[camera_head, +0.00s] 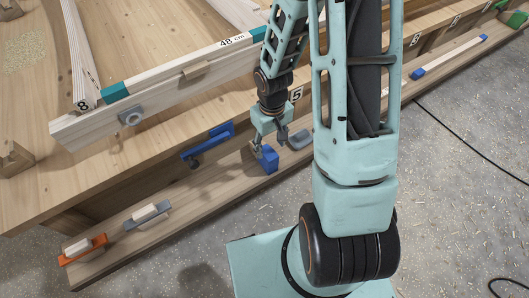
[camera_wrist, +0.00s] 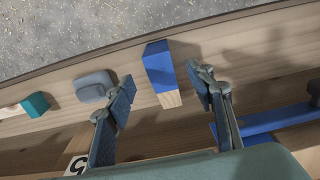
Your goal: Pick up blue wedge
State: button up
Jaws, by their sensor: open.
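The blue wedge (camera_head: 266,161) lies on the low wooden ledge just below my gripper (camera_head: 270,143). In the wrist view the wedge (camera_wrist: 159,66) has a blue face and a bare-wood end pointing toward me. My gripper (camera_wrist: 162,80) is open, with one finger on each side of the wedge in that view. I see gaps between the wedge and both fingers, and nothing is held. How far the fingertips are above the ledge is hard to tell.
A grey rounded block (camera_wrist: 93,85) is close beside the left finger, with a teal-ended piece (camera_wrist: 37,104) beyond it. A blue clamp (camera_head: 208,142) is at the bench edge.

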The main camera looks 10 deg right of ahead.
aim_at(270, 153)
notch_tip(270, 153, down, 9)
jog(key=shift+w+r+b, duration=0.15)
jog(key=shift+b, duration=0.8)
grip_shut()
jog(key=shift+r, duration=0.15)
jog(key=shift+r, duration=0.55)
jog(key=s+d+r+p, duration=0.3)
jog(key=s+r+p, duration=0.3)
jog(key=s+r, duration=0.3)
jog(key=shift+s+r, duration=0.2)
jog(key=shift+r, duration=0.5)
